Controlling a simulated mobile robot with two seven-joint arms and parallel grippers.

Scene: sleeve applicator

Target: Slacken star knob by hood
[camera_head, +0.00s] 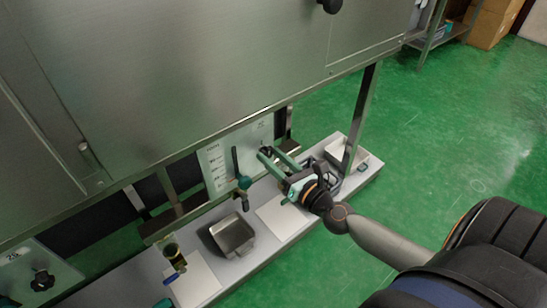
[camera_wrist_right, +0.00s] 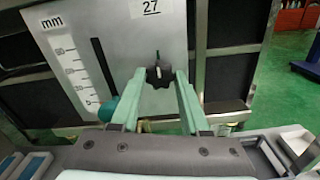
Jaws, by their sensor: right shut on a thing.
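A black star knob (camera_wrist_right: 158,77) with a pale mark sits on a light panel (camera_wrist_right: 110,45) labelled 27, seen in the right wrist view. My right gripper (camera_wrist_right: 160,74) has its two green fingers on either side of this knob and is shut on it. In the head view my right gripper (camera_head: 264,152) reaches to the same panel (camera_head: 215,166) under the steel hood (camera_head: 190,70); there its fingers largely hide the knob. My left gripper is in neither view.
A slot and mm scale (camera_wrist_right: 70,62) lie left of the knob. A teal ball (camera_head: 244,182) on a dark lever stands close left of my fingers. A metal tray (camera_head: 232,235) sits on the bench. Another star knob (camera_head: 42,280) is at lower left.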

